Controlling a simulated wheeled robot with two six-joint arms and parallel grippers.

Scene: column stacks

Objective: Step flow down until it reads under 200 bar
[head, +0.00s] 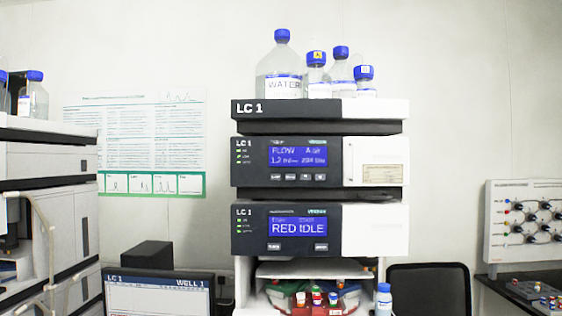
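The LC 1 stack stands upright in the middle of the head view. Its upper module is the pump (245,173), with a lit blue display (297,155) that reads FLOW with about 1.2 and a pressure figure in bar. The pressure digits are small and blurred; they look like a value a little above 200, but I cannot read them surely. A row of small buttons (291,177) sits under the display. Neither of my grippers is in view.
Below the pump, another module (375,230) shows RED IDLE. Bottles, including a WATER bottle (281,75), stand on the top tray (375,108). A monitor (158,297) is at lower left, a dark chair (428,290) at lower right. Another stack (45,175) stands left.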

